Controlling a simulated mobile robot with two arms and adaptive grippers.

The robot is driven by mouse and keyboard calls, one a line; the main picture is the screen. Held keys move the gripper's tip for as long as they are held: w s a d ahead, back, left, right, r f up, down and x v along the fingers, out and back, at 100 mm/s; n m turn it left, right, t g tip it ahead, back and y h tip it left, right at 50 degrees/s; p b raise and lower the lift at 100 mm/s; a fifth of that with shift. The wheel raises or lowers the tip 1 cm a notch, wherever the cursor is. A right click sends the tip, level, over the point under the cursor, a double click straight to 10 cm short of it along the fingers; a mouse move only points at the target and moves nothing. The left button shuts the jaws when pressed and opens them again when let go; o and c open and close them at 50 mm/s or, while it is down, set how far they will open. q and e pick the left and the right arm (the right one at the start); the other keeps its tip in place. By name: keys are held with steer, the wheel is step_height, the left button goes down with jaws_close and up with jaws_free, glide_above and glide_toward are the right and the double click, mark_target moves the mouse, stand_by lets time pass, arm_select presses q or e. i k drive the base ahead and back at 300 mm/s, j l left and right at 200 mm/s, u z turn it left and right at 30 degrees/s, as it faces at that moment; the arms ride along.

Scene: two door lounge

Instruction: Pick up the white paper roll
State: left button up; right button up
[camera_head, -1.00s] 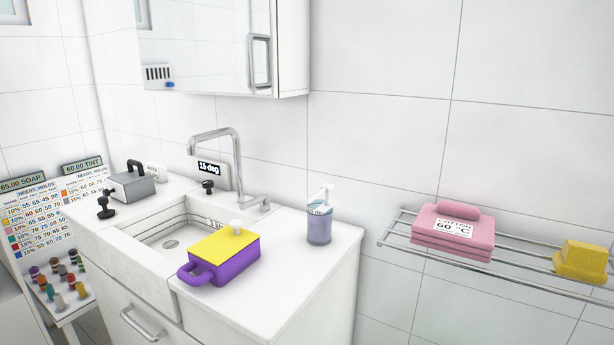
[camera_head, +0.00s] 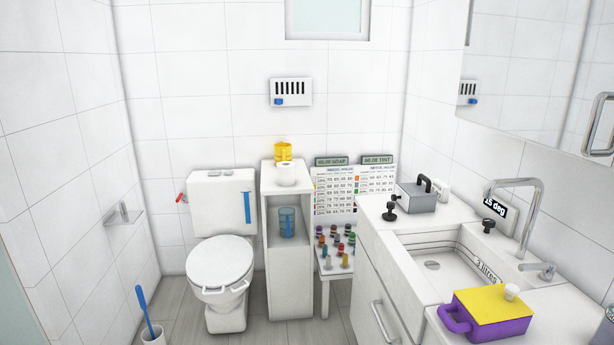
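A white paper roll (camera_head: 287,174) sits on top of the narrow white shelf unit (camera_head: 269,207) beside the toilet, at the back of the room. A yellow object (camera_head: 283,151) stands right behind or above the roll; I cannot tell whether they touch. Neither of my grippers shows in the head view.
The toilet (camera_head: 221,262) stands left of the shelf unit, with a blue-handled brush (camera_head: 145,308) nearer on the left. A small table with bottles (camera_head: 335,250) is right of it. The sink counter (camera_head: 372,243) fills the right side. Grey floor lies in front of the toilet.

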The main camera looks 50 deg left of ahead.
mark_target(286, 170)
steer(key=u, duration=1.75)
steer(key=i+z, duration=0.25)
steer(key=i, duration=0.45)
steer(key=i+j+z, duration=0.25)
steer(key=i, duration=0.45)
steer(key=i+l, duration=0.05)
